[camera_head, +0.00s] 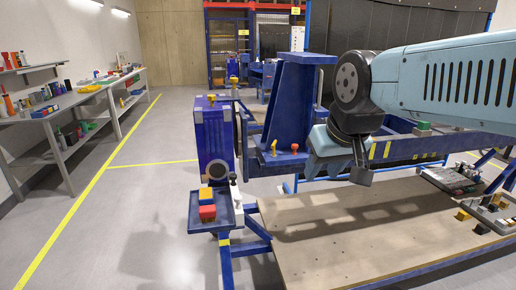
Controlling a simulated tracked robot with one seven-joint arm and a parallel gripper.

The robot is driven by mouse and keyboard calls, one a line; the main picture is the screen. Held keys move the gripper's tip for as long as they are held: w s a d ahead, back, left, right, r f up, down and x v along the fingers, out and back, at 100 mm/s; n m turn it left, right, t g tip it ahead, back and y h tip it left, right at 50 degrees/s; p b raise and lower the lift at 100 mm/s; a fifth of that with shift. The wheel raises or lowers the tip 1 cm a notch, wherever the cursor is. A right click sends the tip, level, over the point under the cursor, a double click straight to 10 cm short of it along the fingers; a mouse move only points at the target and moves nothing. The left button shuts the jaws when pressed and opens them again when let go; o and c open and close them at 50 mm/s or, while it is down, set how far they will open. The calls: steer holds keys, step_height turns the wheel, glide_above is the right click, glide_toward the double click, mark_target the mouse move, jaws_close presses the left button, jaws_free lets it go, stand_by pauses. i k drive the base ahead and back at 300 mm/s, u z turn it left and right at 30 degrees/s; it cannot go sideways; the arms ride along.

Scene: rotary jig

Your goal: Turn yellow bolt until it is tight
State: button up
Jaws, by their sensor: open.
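A small yellow bolt (274,148) stands on the ledge of the blue rotary jig (292,100), left of a red piece (294,147). How far it is screwed in is too small to tell. My gripper (361,175) hangs from my arm to the right of the jig, well apart from the bolt, pointing down above the wooden board. It is open and appears empty; one finger hides most of the other.
A blue tray (227,222) with yellow and red blocks sits at the jig's left. The wooden board (350,245) is mostly bare. Tools and parts (455,178) lie at the right. A blue beam (440,146) runs behind my gripper. Open floor lies left.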

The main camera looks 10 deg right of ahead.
mark_target(273, 156)
steer(key=z, duration=0.45)
steer(key=i, duration=1)
steer(key=u, duration=0.4)
